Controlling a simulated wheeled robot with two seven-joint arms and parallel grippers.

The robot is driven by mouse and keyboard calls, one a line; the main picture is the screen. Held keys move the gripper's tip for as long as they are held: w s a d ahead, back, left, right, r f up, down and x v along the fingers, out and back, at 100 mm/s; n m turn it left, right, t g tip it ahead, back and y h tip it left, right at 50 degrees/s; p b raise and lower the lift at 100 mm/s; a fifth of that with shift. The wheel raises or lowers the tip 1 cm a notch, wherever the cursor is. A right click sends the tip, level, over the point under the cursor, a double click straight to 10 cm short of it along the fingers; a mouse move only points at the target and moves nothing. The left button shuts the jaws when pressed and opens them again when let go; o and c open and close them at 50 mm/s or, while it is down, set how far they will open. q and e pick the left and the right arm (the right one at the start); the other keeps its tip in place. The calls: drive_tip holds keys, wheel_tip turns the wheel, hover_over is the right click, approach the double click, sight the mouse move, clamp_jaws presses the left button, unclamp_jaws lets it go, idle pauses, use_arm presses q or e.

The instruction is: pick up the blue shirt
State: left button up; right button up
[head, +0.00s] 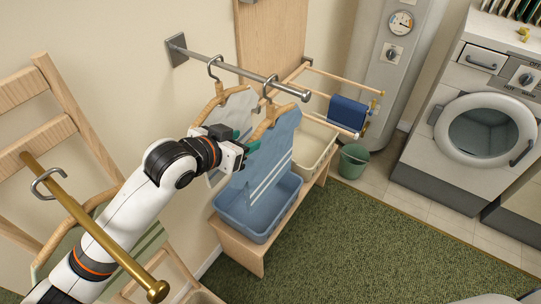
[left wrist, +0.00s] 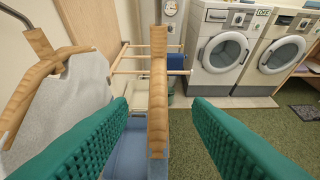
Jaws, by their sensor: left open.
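The blue shirt (head: 270,160) with pale stripes hangs on a wooden hanger (head: 272,122) from the metal wall rail (head: 240,70). My left gripper (head: 248,146) is at the shirt's upper part, just below the hanger. In the left wrist view its green ribbed fingers (left wrist: 160,108) are open, one on each side of a wooden hanger (left wrist: 158,75) seen edge-on. Blue shows low between the fingers; I cannot tell how much is shirt and how much is tub. My right gripper is not in view.
A grey shirt (left wrist: 62,100) hangs beside it, to the left. Below, a blue tub (head: 228,212) and a cream tub (head: 318,150) stand on a wooden bench (head: 240,250). A brass rail (head: 95,230) crosses the lower left. Green carpet (head: 350,240) lies clear at right.

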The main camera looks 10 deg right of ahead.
sight(267, 133)
use_arm(q)
drive_tip(key=p+x, duration=0.1)
drive_tip(key=x, duration=0.5)
drive_tip(key=shift+w+d, duration=0.15)
drive_tip(key=shift+d, duration=0.05)
drive_tip(key=shift+w+d+f+p, duration=0.2)
drive_tip(key=shift+w+f+p, duration=0.05)
drive_tip(key=shift+p, duration=0.25)
drive_tip(key=shift+p+x, duration=0.65)
drive_tip(key=shift+x, duration=1.6)
drive_tip(key=shift+a+f, duration=0.1)
clamp_jaws()
